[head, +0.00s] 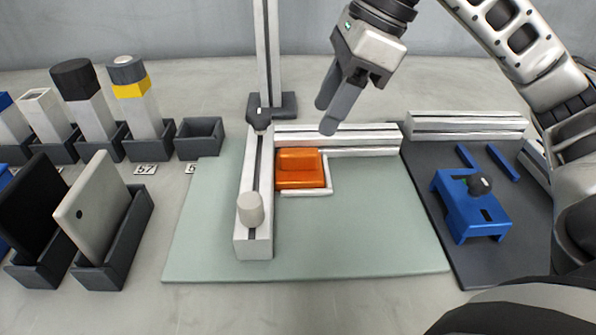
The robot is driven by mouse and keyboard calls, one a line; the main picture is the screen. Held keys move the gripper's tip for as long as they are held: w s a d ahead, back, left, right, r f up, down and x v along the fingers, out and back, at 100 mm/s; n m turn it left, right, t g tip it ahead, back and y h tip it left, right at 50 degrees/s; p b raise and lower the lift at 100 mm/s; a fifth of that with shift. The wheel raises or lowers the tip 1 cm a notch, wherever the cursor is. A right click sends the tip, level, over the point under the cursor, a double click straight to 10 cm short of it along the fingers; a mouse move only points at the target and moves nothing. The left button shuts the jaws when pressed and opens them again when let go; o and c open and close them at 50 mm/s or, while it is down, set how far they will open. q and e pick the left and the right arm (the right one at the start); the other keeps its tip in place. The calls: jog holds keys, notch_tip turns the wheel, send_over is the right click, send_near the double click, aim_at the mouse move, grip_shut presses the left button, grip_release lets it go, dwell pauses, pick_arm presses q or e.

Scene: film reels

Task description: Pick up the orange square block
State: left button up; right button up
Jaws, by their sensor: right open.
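The orange square block (312,180) lies on the pale green mat (350,235), with a raised grip on its top. It sits in a corner formed by white rails, with a thin white L-shaped edge along its right and front sides. My right gripper (328,115) is open and empty, above and slightly behind the block, with its fingers pointing down and to the left. It does not touch the block. My left gripper is not in view.
A grey rail (253,240) with a round knob stands left of the block, near a tall post (267,50). A blue stand (470,205) is on a dark mat at right. Several holders with blocks and plates line the left. The green mat's front is clear.

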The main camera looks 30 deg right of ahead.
aim_at(306, 151)
jog(key=x, duration=0.2)
jog(key=shift+a+f, duration=0.15)
jog(key=shift+f, duration=0.15)
jog(key=b+x, duration=0.1)
jog(key=x, duration=0.3)
jog(key=shift+f, duration=0.2)
jog(key=shift+w+a+f, duration=0.1)
jog(key=shift+f, duration=0.2)
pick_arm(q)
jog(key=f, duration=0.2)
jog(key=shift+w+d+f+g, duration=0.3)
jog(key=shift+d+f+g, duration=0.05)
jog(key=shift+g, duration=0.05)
pick_arm(e)
jog(key=shift+c, duration=0.3)
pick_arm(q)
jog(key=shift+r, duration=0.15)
pick_arm(e)
grip_shut()
